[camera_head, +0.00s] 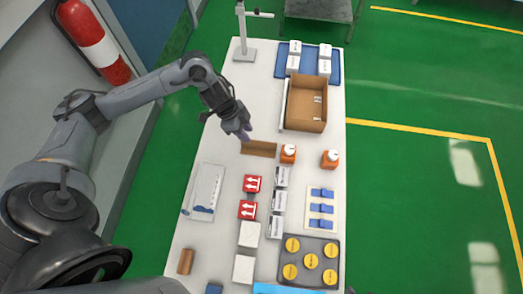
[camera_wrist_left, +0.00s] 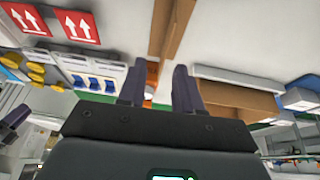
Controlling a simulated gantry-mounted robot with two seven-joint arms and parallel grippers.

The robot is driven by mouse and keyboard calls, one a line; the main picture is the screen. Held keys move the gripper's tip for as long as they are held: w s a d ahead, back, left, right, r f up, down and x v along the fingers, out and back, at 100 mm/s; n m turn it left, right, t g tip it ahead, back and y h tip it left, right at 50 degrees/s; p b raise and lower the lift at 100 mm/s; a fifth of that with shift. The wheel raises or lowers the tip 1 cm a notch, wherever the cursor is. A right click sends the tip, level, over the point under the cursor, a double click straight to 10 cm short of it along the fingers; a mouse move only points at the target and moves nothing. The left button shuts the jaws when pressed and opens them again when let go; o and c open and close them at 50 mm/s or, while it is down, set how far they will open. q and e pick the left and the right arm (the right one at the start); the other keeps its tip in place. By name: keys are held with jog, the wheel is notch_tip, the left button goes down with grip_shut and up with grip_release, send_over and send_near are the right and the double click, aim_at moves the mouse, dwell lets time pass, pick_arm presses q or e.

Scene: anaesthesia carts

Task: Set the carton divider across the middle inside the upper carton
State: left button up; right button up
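The carton divider (camera_head: 259,149) is a flat brown strip on the white table, left of the orange-based items. It also shows in the left wrist view (camera_wrist_left: 171,28), just beyond the fingertips. The upper carton (camera_head: 306,104) is an open brown box at the upper right of the table; its inside is partly visible. My left gripper (camera_head: 245,134) is above the divider's upper left edge. In the left wrist view its fingers (camera_wrist_left: 160,74) are apart, with nothing clasped between them. Dark finger-like parts (camera_wrist_left: 15,119) at that view's left edge look like my right gripper; their state is unclear.
A blue tray (camera_head: 308,80) with white boxes lies behind the carton. Two orange-based items (camera_head: 288,154) (camera_head: 331,158) stand near the divider. Red boxes (camera_head: 251,184), white boxes (camera_head: 281,177) and a grey tray of yellow discs (camera_head: 310,276) fill the nearer table.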

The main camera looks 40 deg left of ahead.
pick_arm(q)
jog(key=shift+w, duration=0.4)
jog(key=shift+w+d+f, duration=0.15)
jog(key=shift+w+f, duration=0.05)
jog(key=b, duration=0.1)
send_near(265, 149)
jog(key=shift+w+f, duration=0.1)
jog(key=shift+f, duration=0.7)
jog(key=b+x, duration=0.1)
jog(key=x, duration=0.4)
pick_arm(e)
notch_tip(265, 149, down, 3)
jog(key=shift+r, duration=0.1)
pick_arm(q)
jog(key=shift+r, duration=0.1)
jog(key=shift+f, duration=0.25)
pick_arm(e)
jog(key=shift+r, duration=0.25)
pick_arm(q)
grip_shut()
pick_arm(e)
jog(key=shift+a, duration=0.1)
